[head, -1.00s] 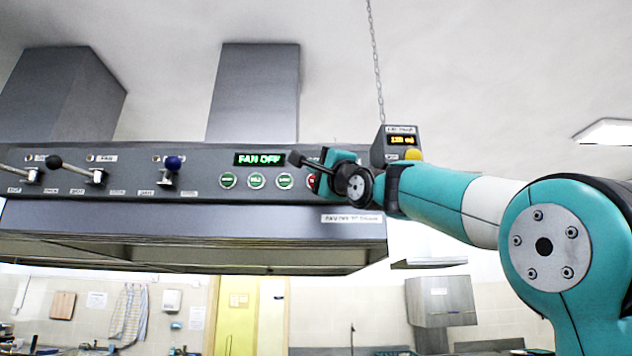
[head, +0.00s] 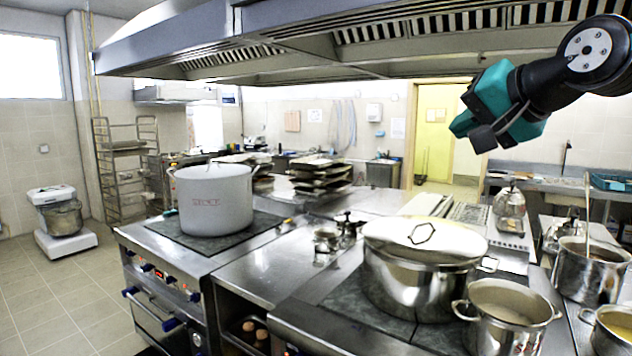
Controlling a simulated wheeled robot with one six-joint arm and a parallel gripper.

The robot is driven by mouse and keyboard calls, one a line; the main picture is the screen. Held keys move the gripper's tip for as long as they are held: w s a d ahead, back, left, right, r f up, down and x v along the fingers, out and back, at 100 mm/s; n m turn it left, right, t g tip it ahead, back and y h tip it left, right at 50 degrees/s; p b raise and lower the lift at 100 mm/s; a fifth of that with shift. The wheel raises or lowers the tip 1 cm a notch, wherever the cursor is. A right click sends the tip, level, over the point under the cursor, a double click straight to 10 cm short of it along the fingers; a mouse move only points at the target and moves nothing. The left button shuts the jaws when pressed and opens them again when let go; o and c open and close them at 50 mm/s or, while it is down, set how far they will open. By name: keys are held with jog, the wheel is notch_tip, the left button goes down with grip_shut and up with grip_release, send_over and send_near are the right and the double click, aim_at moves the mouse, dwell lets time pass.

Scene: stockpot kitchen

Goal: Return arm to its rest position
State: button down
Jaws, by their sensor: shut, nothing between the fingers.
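My gripper (head: 478,133) is at the upper right of the head view, teal with dark fingers that point left and down. It is shut and empty. It hangs in the air just below the edge of the extractor hood (head: 400,35), above the cooking island, and touches nothing that I can see. A black wrist joint joins it to my arm, which leaves the picture at the right. The hood's control panel is not in view now.
A large grey stockpot (head: 214,205) stands on the left stove. A lidded steel pot (head: 418,285) and a smaller open pot (head: 508,312) stand below and in front of my gripper. A scale (head: 66,240) stands on the floor at left, with bare floor around it.

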jog(key=s+a+f+n+g+b, duration=0.25)
jog(key=s+f, duration=0.25)
jog(key=f, duration=0.4)
jog(key=s+a+f+n+g+b, duration=0.1)
jog(key=s+a+f+n+g, duration=0.4)
jog(key=f, duration=0.5)
jog(key=s+f+n+g+b, duration=0.3)
jog(key=s+f+n+g, duration=0.1)
jog(key=s+f, duration=0.9)
jog(key=s+n, duration=0.1)
jog(key=s, duration=0.2)
jog(key=shift+d+f+g+h, duration=0.15)
jog(key=shift+d+g+h, duration=0.1)
jog(key=shift+g+h, duration=0.15)
jog(key=shift+s+a, duration=0.1)
